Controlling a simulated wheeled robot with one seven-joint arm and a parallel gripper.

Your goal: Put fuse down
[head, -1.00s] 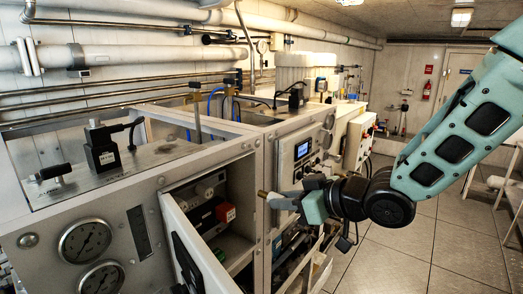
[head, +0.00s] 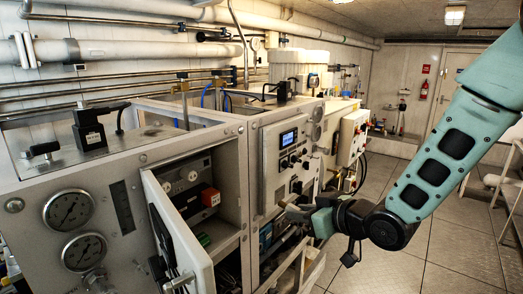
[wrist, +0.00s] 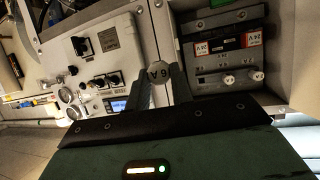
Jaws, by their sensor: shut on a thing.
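The fuse (wrist: 158,72) shows end-on in the wrist view as a pale round cap marked 6A, between the two dark fingers. My gripper (wrist: 163,84) is shut on it. In the head view my gripper (head: 297,210) is in front of the cabinet face, to the right of the open compartment. The fuse is small there and hard to separate from the fingers. It is held in the air, apart from any surface I can make out.
The open compartment holds a red-labelled block (head: 210,196), also in the wrist view (wrist: 239,40). Two pale round-ended parts (wrist: 230,78) sit beside it. An open white door (head: 170,215) stands at the left. A display panel (head: 289,138) is behind my gripper. Floor (head: 440,255) is clear at right.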

